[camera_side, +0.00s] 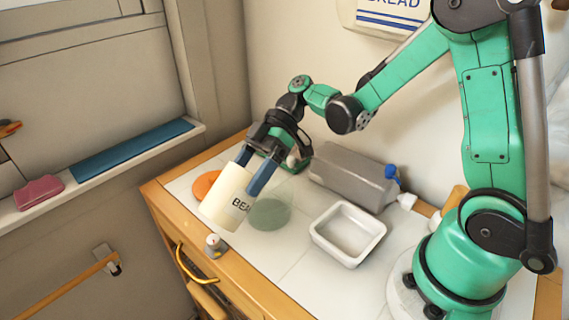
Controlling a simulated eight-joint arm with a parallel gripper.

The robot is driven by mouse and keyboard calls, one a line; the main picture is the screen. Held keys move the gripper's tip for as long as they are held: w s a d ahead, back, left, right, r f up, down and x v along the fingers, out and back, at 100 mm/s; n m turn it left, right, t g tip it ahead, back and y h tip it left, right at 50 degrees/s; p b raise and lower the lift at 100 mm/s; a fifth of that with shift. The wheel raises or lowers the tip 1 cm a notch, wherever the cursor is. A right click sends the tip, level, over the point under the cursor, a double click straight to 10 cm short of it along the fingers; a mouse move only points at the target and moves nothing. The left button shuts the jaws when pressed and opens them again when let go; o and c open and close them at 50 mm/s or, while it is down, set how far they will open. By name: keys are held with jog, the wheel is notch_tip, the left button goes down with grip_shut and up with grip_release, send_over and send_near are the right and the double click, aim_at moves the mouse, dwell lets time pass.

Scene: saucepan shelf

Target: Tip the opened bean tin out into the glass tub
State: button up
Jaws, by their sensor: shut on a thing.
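The bean tin (226,199) is a cream cylinder with dark letters "BEA" showing on its side. My gripper (249,175) is shut on it, with its blue fingers at the tin's upper part, and the tin leans somewhat in the picture. The tin's open end and any contents cannot be made out. The glass tub (272,214) is a round, greenish, see-through vessel on the white worktop. The tin appears just left of the tub and overlaps its left edge in the picture. I cannot tell the tin's height above the worktop.
A white rectangular dish (319,232) stands right of the tub. A grey carton-like block (345,176) with a blue knob lies behind. An orange disc (205,184) lies behind the tin. A small light object (214,245) sits at the wooden front edge (240,287).

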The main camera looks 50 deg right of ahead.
jog(key=shift+d+f+y, duration=0.15)
jog(key=shift+f+y, duration=0.2)
jog(key=shift+y, duration=0.25)
jog(key=shift+d+y, duration=0.15)
jog(key=shift+y, duration=0.55)
dwell(0.4)
jog(key=shift+w+d+r+y, duration=0.1)
jog(key=shift+d+r+y, duration=0.05)
jog(key=shift+d+y, duration=0.75)
dwell(0.4)
jog(key=shift+d+y, duration=0.2)
jog(key=shift+y, duration=0.7)
dwell(0.5)
jog(key=shift+d+r+y+b, duration=0.25)
jog(key=shift+r+y, duration=0.5)
jog(key=shift+y, duration=0.1)
jog(key=shift+d+r+y+b, duration=0.2)
jog(key=shift+d+r+y, duration=0.05)
jog(key=shift+r+y, duration=0.55)
dwell(1.2)
jog(key=shift+d+r+y, duration=0.1)
jog(key=shift+r+y, duration=0.45)
jog(key=shift+r, duration=0.2)
